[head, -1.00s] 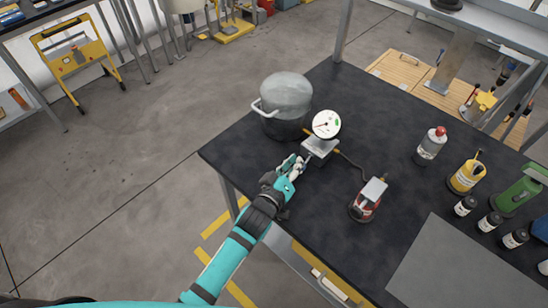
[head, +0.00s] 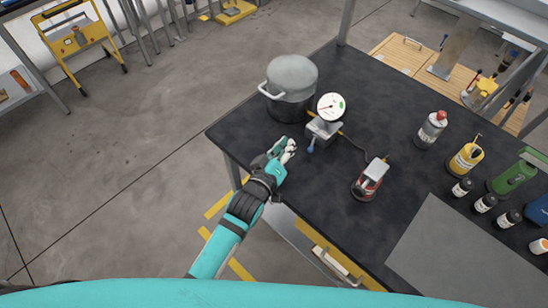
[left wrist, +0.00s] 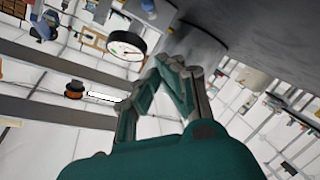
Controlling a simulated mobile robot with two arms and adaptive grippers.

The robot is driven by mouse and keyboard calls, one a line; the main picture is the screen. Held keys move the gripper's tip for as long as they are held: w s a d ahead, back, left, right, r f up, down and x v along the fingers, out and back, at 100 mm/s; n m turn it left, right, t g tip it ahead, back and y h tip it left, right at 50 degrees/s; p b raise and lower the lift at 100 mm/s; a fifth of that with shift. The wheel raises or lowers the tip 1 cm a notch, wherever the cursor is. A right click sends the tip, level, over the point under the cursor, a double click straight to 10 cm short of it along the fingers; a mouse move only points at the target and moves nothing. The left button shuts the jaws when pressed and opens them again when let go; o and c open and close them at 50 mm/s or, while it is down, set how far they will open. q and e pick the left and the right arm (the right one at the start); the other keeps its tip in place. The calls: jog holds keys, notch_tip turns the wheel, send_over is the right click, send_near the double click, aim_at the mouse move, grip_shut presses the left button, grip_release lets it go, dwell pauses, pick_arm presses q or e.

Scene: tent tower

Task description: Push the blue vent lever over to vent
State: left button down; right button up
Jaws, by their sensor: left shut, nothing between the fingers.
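The blue vent lever (head: 311,147) shows as a small blue knob at the front lower-left of a grey valve block (head: 323,131). Whether it sits at its vent end I cannot tell. A white round gauge (head: 331,106) stands above the block; a dark-rimmed gauge (left wrist: 126,46) also shows in the left wrist view. My left gripper (head: 291,146) is shut and empty, just left of the lever with a small gap between them. Its fingers (left wrist: 172,72) also show in the left wrist view. My right gripper is in neither view.
A grey pot (head: 290,82) stands behind the block. Bottles and cans, including a yellow can (head: 466,158), stand farther right. The black table (head: 400,100) is clear between them.

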pick_arm(q)
jog(key=b+v, duration=0.1)
jog(key=v, duration=0.5)
jog(key=shift+s+d, duration=0.15)
jog(key=shift+d, duration=0.15)
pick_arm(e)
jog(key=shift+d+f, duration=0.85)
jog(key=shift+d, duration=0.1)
pick_arm(q)
jog(key=shift+r, duration=0.1)
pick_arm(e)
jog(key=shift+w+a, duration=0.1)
